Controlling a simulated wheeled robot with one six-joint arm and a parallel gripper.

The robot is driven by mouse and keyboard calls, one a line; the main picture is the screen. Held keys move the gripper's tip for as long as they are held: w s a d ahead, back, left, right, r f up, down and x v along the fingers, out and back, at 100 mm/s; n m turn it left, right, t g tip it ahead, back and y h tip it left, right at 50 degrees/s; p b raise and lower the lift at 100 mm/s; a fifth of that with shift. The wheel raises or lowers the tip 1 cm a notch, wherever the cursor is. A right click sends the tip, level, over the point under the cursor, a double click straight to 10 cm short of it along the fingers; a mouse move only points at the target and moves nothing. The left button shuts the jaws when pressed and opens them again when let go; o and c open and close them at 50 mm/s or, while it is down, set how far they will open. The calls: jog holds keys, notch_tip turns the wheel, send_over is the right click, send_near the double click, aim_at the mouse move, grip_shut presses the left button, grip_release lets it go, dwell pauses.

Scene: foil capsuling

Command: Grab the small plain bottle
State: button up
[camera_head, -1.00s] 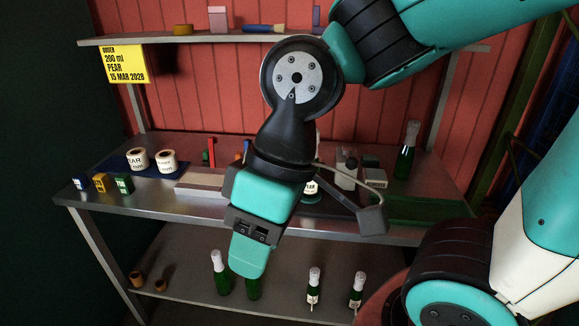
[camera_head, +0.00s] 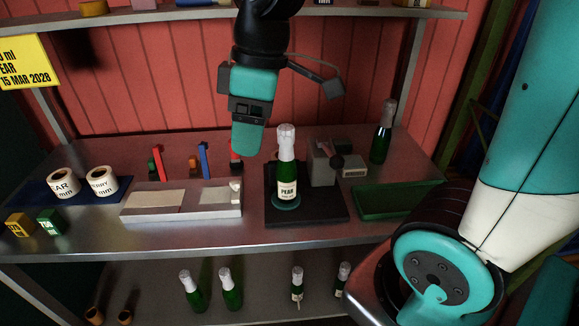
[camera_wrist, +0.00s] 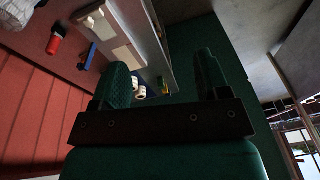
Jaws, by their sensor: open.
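On the lower shelf, two green bottles with white tops and no visible label, a left one (camera_head: 190,290) and a right one (camera_head: 230,290), stand side by side. I cannot tell which is the small plain one. Two slimmer bottles with pale labels, one (camera_head: 297,284) and another (camera_head: 342,278), stand to their right. A bottle labelled PEAR (camera_head: 286,170) stands upright on a black stand. A dark green bottle (camera_head: 382,135) stands at the back right. My gripper (camera_head: 247,150) is above the table, well above the lower shelf; its fingers (camera_wrist: 165,82) are apart and empty in the wrist view.
The steel table (camera_head: 150,240) overhangs the lower shelf (camera_head: 265,300). The table holds label rolls (camera_head: 102,181), a pale block (camera_head: 180,202), a green tray (camera_head: 395,202) and small boxes. An upper shelf (camera_head: 180,15) runs above.

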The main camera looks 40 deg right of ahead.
jog(key=w+d+r+n+h, duration=0.1)
jog(key=w+d+r+n, duration=0.15)
jog(key=w+d, duration=0.55)
jog(key=n+h, duration=0.1)
jog(key=n, duration=0.1)
send_near(287, 127)
jog(key=shift+g, duration=0.4)
jog(key=f+p, duration=0.1)
jog(key=f, duration=0.1)
jog(key=f+p, duration=0.1)
jog(key=f, duration=0.1)
jog(key=f+p, duration=0.1)
jog(key=shift+w+d+f, duration=0.2)
jog(key=shift+w+f, duration=0.2)
jog(key=shift+a+f+p, duration=0.2)
jog(key=shift+f+p, duration=1.15)
jog(key=shift+f, duration=1.85)
grip_shut()
